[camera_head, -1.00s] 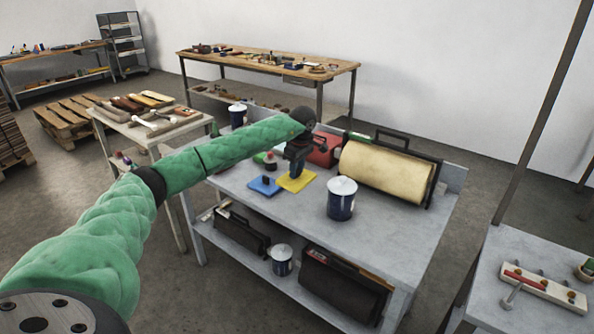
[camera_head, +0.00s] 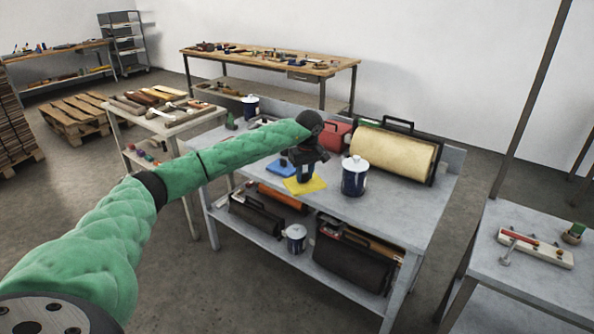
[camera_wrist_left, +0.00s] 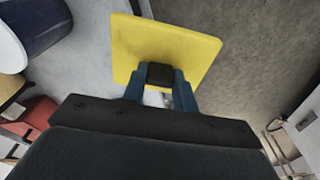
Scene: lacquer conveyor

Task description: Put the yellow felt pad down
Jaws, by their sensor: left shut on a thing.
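The yellow felt pad (camera_head: 313,186) is a flat square with a black knob on top. It shows at the front edge of the grey bench (camera_head: 392,208) in the head view. My left gripper (camera_head: 305,174) is shut on the pad's black knob. In the left wrist view the blue fingers (camera_wrist_left: 160,82) clasp the knob, with the yellow pad (camera_wrist_left: 165,42) spread beyond them across the line between bench top and floor. I cannot tell whether the pad touches the bench. My right gripper is not in view.
A blue pad (camera_head: 281,167) lies just behind the yellow one. A dark blue can with a white lid (camera_head: 355,178) stands to the right. A cream roll (camera_head: 392,157) and a red box (camera_head: 336,136) are behind. The bench's right part is clear.

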